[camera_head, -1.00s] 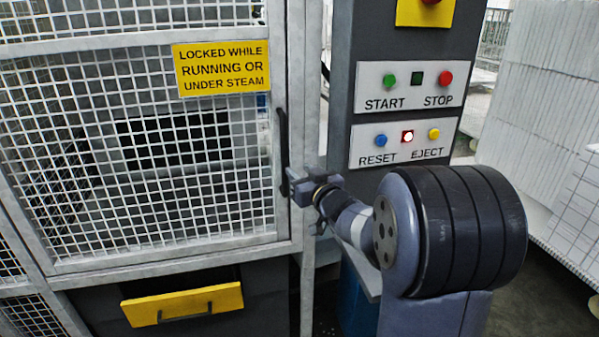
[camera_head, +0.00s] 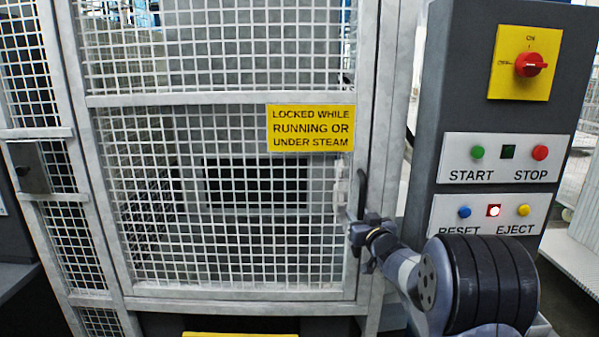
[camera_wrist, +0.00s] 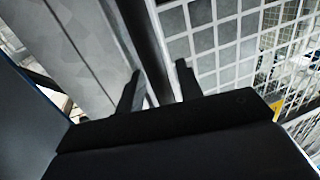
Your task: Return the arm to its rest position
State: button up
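My gripper (camera_head: 351,222) is at the lower end of the dark door handle (camera_head: 362,190) on the mesh guard door (camera_head: 225,98). In the wrist view, its two black fingers (camera_wrist: 160,84) stand apart. The dark handle bar (camera_wrist: 146,30) runs down between them. The fingers do not look closed on the bar; whether either one touches it I cannot tell. The door looks shut against its frame. My arm reaches in from the lower right and is not folded.
A dark control post (camera_head: 428,130) stands just right of the door, with a red rotary switch (camera_head: 529,64) and START, STOP, RESET and EJECT buttons. The lamp (camera_head: 493,211) between RESET and EJECT is lit. A yellow panel (camera_head: 240,334) shows below the door.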

jog(key=shift+s+f, duration=0.1)
jog(key=shift+s+b, duration=0.3)
